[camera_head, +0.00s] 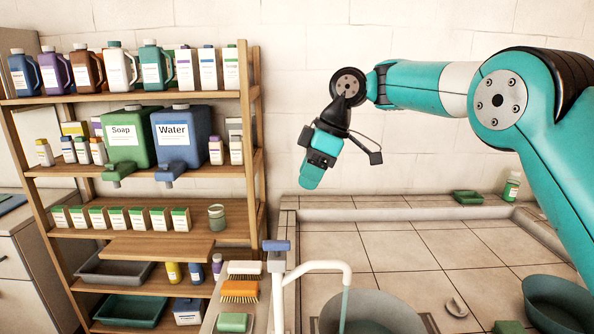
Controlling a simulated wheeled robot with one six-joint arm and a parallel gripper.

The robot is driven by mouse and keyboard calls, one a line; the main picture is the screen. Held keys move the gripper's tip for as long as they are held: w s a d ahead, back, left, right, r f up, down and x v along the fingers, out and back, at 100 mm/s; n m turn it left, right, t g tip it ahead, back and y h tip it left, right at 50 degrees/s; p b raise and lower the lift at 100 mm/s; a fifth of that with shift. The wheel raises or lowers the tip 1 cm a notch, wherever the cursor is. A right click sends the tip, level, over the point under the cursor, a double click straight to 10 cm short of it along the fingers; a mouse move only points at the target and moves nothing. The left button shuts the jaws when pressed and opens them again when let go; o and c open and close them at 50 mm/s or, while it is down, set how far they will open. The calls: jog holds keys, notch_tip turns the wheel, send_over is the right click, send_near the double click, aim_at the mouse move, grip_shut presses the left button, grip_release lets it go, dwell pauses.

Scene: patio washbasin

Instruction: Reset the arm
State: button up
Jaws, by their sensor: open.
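My arm is teal and white and reaches in from the right side of the head view. My gripper (311,177) hangs from its end, pointing down and slightly left, in front of the white block wall. It is open, though the gap between its fingers is hard to make out from this angle. I see nothing held in it. It is in free air, right of the wooden shelf and above the tiled area.
A wooden shelf (250,130) at left holds several jugs, a green Soap container (128,145) and a blue Water container (182,140). A white faucet (318,266) rises over a basin (370,312) in front. Brushes lie beside it. A teal bowl (558,300) sits at right.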

jog(key=s+d+f+m+b, duration=0.2)
jog(key=s+d+f+m, duration=0.1)
jog(key=s, duration=0.8)
jog(key=s+d+f+m+b, duration=0.2)
jog(key=s+d+f+m, duration=0.1)
jog(key=s, duration=0.8)
jog(key=s+d+f+m+b, duration=0.2)
jog(key=s+d+f+m, duration=0.2)
jog(key=s, duration=0.8)
jog(key=shift+d+f, duration=0.15)
jog(key=shift+f, duration=0.45)
